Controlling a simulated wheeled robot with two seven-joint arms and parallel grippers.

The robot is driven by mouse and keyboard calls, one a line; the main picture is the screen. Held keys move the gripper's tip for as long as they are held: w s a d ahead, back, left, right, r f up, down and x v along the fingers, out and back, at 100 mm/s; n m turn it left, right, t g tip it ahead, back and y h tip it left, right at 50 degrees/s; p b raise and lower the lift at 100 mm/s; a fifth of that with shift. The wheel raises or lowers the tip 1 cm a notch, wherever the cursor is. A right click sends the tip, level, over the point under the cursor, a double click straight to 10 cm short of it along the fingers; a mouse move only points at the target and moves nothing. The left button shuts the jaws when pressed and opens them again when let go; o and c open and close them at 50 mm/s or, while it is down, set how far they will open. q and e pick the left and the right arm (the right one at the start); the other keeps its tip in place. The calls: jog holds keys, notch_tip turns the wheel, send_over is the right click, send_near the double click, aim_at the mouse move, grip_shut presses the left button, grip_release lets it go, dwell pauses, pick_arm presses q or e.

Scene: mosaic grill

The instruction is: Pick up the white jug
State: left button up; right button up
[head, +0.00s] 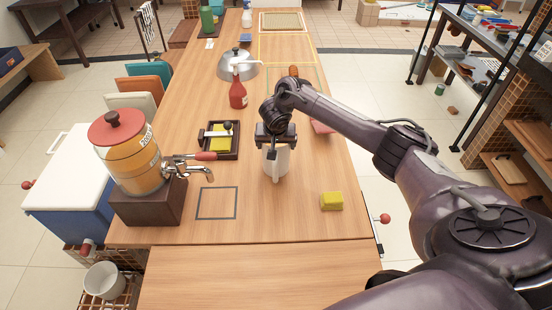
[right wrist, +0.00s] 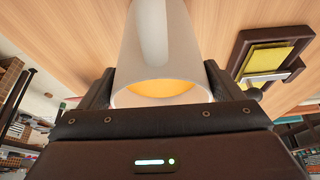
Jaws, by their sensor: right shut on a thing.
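The white jug (head: 277,163) is on or just above the wooden table in the head view, right of the middle; whether it touches the table I cannot tell. My right gripper (head: 276,140) is over it from above, shut on its upper part. In the right wrist view the jug (right wrist: 162,45) sits between the two dark fingers (right wrist: 160,85), with an orange-yellow inside showing at its rim. My left gripper is not in view.
A drink dispenser (head: 130,150) stands at left. A dark tray (head: 219,140) with a yellow pad lies left of the jug. A yellow sponge (head: 331,201) lies at right. A red bottle (head: 237,94) and a metal dome (head: 238,66) stand farther back. An outlined square (head: 217,188) is empty.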

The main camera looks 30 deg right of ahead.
jog(key=c, duration=0.5)
jog(key=shift+w+r, duration=0.1)
jog(key=shift+w, duration=0.05)
jog(key=shift+c, duration=0.3)
